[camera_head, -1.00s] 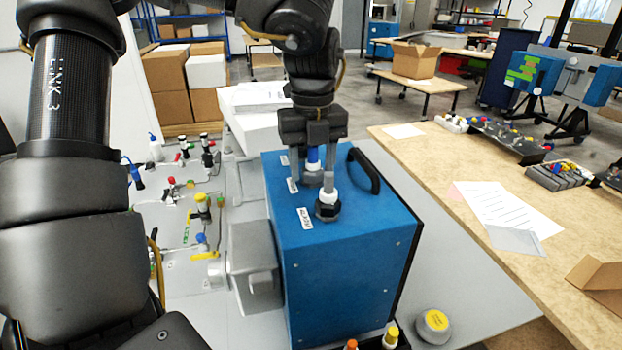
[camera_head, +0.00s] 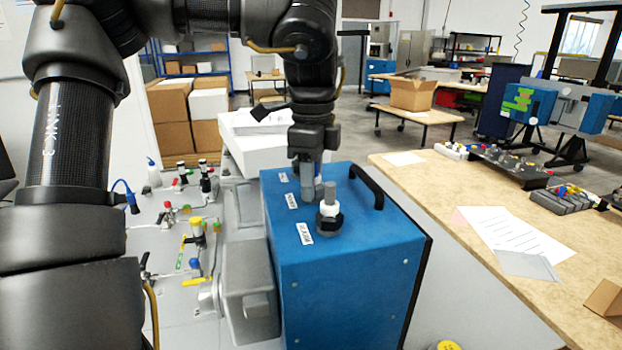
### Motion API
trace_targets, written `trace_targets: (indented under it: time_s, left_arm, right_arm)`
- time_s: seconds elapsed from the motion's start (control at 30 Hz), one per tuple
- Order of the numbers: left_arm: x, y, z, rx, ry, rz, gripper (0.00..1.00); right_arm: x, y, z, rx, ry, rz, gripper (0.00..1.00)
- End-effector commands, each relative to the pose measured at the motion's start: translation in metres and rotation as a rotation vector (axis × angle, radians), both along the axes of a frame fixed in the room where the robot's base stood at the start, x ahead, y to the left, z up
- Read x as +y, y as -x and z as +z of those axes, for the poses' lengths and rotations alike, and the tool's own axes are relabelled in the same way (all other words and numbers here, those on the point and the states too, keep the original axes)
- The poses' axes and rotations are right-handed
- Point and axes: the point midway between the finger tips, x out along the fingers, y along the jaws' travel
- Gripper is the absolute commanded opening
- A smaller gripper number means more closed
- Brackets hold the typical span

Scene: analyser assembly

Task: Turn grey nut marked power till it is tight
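The blue analyser box (camera_head: 345,260) stands on the grey bench with small white labels along its top, their print too small to read. My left gripper (camera_head: 309,187) points straight down over the top, at the middle label (camera_head: 291,201). Its fingers line up with the view, so the gap between them is hidden. The grey nut is not clearly visible; the gripper covers that spot. In front stands another fitting, with a black nut (camera_head: 328,223), a white collar and a grey stem, apart from the fingers. My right gripper is not in view.
A black carry handle (camera_head: 367,185) arches on the box just right of the gripper. A grey block (camera_head: 248,293) adjoins the box's left side. Valves and tubing (camera_head: 195,235) fill the bench at left. A wooden table (camera_head: 450,190) stands at right.

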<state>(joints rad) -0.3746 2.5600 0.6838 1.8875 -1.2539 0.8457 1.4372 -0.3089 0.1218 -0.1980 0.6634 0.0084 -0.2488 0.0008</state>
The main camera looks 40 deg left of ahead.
Motion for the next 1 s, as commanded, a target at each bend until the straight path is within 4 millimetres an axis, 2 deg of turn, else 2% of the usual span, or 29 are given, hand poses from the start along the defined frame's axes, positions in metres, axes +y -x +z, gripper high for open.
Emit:
trace_targets:
  time_s: [0.03,0.17,0.33,0.77,0.97,1.0]
  left_arm:
    - [-0.001,0.001,0.0,0.005,0.002,-0.002,0.24]
    - [-0.001,0.001,-0.001,0.006,0.002,-0.003,0.09]
    - [-0.001,0.001,0.002,0.008,0.002,-0.073,0.09]
    - [-0.001,0.002,0.003,0.012,0.004,-0.582,0.09]
    - [-0.002,0.001,0.004,0.011,0.005,-0.889,0.09]
    - [-0.001,0.001,-0.001,0.01,0.004,-0.893,0.4]
  right_arm:
    - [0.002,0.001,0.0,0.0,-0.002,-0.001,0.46]
    - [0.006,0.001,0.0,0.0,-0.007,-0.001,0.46]
    - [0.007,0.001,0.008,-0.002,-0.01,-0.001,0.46]
    - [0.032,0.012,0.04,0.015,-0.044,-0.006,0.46]
    - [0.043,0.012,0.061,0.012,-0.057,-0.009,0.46]
    - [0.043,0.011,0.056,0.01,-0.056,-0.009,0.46]
